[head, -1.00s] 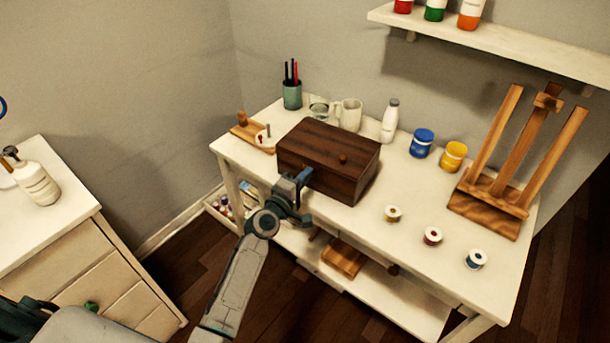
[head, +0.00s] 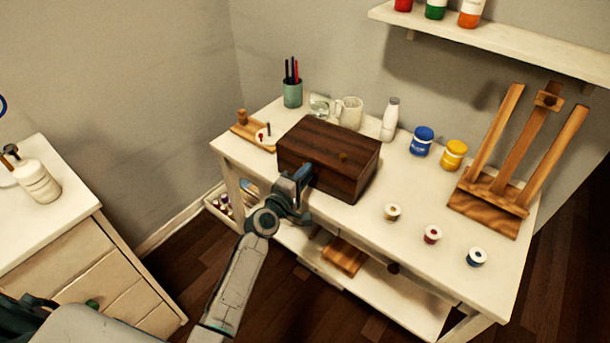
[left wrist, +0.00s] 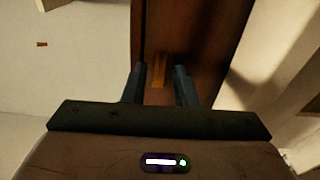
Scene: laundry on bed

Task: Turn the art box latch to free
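In the left wrist view, the box front (left wrist: 205,40) is straight ahead. The fingers are apart, with a visible gap on each side of the latch. My right gripper is not in view.
On the table (head: 370,225) stand a white bottle (head: 390,120), blue and yellow jars, several small spools and a wooden easel (head: 510,160). A pen cup (head: 292,93), a glass and a mug (head: 348,112) are behind the box. A lower shelf runs under the tabletop.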

